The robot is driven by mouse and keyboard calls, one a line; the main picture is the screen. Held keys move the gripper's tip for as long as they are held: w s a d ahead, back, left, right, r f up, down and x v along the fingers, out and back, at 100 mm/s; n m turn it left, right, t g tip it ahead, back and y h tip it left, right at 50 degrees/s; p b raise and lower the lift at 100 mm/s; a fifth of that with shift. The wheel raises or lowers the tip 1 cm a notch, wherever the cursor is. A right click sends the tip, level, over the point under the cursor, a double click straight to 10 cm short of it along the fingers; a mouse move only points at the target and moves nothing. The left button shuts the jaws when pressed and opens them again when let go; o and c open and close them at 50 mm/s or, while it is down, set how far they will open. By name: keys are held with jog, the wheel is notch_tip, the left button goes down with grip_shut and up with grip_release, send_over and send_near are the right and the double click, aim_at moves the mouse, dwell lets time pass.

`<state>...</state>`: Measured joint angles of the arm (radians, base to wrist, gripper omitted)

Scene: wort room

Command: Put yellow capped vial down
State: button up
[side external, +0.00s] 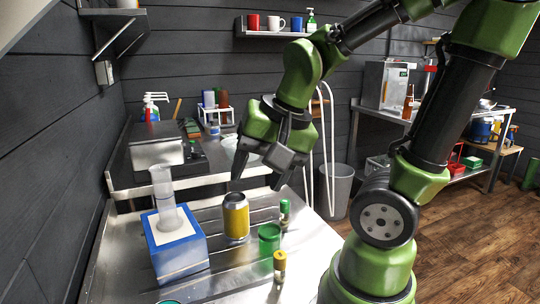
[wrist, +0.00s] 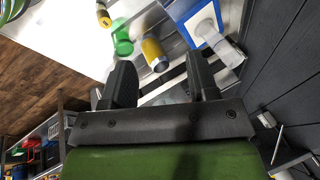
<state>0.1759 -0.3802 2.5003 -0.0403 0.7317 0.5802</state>
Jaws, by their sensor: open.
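The yellow capped vial (side external: 279,266) is small and stands upright on the steel worktop, near its front right part. In the wrist view a small yellow and brown vial (wrist: 103,16) shows at the upper left, beyond the fingers. My gripper (side external: 257,183) is open and empty above the worktop, behind and above the vial, apart from it. Its two spread fingers (wrist: 161,78) show in the wrist view with nothing held between them.
A yellow can (side external: 236,218) stands just below my gripper. A green cup (side external: 269,242) and a green capped vial (side external: 285,212) stand to its right. A blue and white block with a clear cylinder (side external: 178,247) stands left. Worktop right of the vial is clear.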

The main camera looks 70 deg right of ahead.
jog(key=s+a+r+n+t+y, duration=0.1)
jog(key=s+a+r+n+t, duration=0.1)
jog(key=n, duration=0.6)
notch_tip(320, 180, up, 3)
jog(key=shift+s+a+t+y, duration=0.35)
jog(key=shift+s+a, duration=0.3)
jog(key=shift+a, duration=0.6)
